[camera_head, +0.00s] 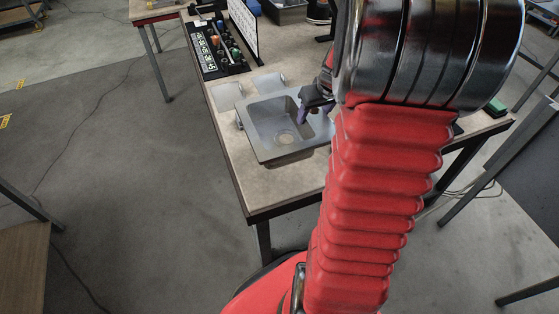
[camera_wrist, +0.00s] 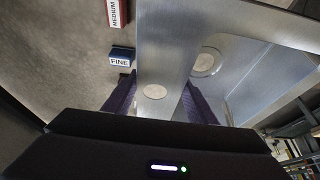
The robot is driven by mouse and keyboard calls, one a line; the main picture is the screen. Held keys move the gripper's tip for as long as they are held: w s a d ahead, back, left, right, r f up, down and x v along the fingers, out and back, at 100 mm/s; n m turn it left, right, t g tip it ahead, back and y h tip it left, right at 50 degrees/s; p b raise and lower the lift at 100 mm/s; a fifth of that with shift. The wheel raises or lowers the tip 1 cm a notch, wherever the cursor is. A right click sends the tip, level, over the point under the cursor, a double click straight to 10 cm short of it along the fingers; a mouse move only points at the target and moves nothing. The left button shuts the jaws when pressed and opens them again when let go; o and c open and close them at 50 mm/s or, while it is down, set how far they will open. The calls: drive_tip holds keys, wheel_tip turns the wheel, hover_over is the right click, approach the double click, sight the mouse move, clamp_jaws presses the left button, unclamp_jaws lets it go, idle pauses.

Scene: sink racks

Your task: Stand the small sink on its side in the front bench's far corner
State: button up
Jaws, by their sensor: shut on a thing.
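A square grey steel sink (camera_head: 270,117) with a round drain is over the near end of the front bench (camera_head: 263,190), its bowl open toward the head camera. My gripper (camera_head: 314,107) is at its right side, with purple fingers on the rim or wall. In the wrist view, my gripper (camera_wrist: 157,97) has its fingers on both sides of a steel strip of the sink (camera_wrist: 165,45). A drain ring shows at right. My gripper is shut on the sink. I cannot tell whether the sink touches the bench. My arm hides the bench's right part.
Other grey basins (camera_head: 227,96) lie just behind the sink. A black tool tray (camera_head: 212,50) and a white board (camera_head: 243,25) stand farther back. In the wrist view are blocks labelled FINE (camera_wrist: 121,57) and MEDIUM (camera_wrist: 117,12). The bench's near-left strip is bare.

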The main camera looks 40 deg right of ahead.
wheel_tip(320, 180, down, 6)
idle(0.7)
drive_tip(key=shift+f, duration=0.1)
drive_tip(key=shift+f, duration=1.9)
drive_tip(key=o, duration=1.7)
drive_tip(key=shift+f, duration=0.1)
drive_tip(key=shift+o, duration=0.2)
